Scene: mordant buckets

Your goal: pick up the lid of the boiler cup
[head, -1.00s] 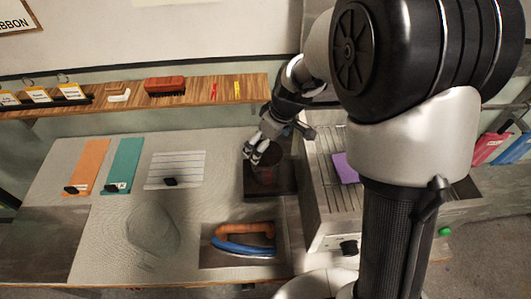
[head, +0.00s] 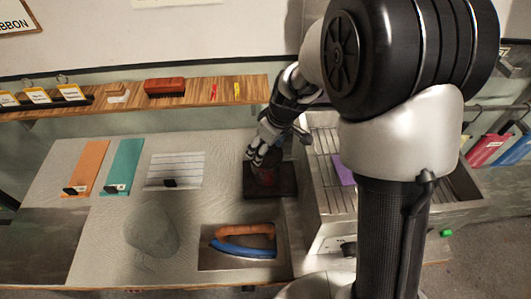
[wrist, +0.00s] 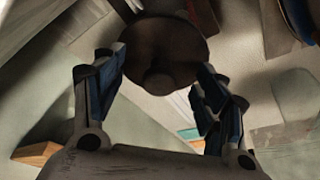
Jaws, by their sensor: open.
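The boiler cup (head: 265,178) is a dark, reddish vessel standing on a square dark plate (head: 284,190) in the head view. My gripper (head: 258,158) is right over its top and hides much of it. I cannot tell how far above the lid the fingertips are.
A ridged metal drainer with a purple card (head: 343,172) stands right of the plate. A wooden shelf with a red brush (head: 165,85) runs behind. Orange (head: 87,165) and teal (head: 123,165) strips lie left.

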